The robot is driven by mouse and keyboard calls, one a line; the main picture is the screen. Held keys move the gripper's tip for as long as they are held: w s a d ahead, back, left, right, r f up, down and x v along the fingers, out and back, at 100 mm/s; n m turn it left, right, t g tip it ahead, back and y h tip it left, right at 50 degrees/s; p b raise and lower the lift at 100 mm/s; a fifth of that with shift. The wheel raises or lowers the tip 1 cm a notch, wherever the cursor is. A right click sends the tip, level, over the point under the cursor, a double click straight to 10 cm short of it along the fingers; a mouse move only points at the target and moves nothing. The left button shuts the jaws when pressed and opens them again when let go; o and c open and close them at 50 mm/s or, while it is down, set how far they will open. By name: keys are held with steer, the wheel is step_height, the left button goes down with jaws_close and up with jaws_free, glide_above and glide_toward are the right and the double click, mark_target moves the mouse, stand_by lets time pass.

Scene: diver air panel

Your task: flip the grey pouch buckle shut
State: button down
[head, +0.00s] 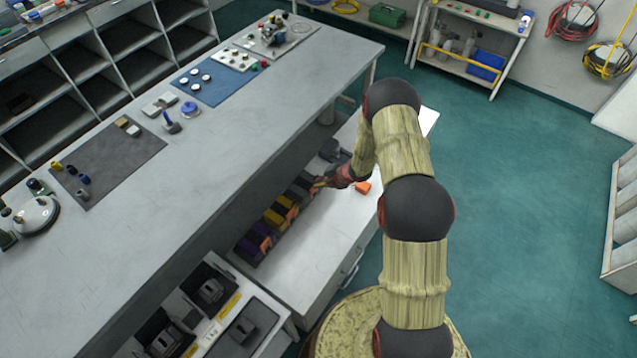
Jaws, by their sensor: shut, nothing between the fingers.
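A row of small pouches lies on the low white bench below the long table. A purple pouch (257,240) is at the near end, then a yellow one (276,217), then dark grey or black ones (298,191). My gripper (320,183) is shut and empty at the far part of the row, by the dark pouches. Whether it touches one I cannot tell. The grey pouch's buckle is too small to make out, and my gripper and wrist partly cover that part of the row.
An orange piece (362,187) lies on the low white bench (318,241), right of my wrist. The long table (200,160) overhangs close on the left. Dark boxes in trays (210,290) stand at the near left. Open green floor lies to the right.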

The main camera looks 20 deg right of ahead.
steer(key=p+v, duration=0.3)
steer(key=v, duration=1.1)
steer(key=shift+s+d+f+p, duration=0.15)
steer(key=shift+s+f+p, duration=0.1)
steer(key=shift+f+p, duration=0.05)
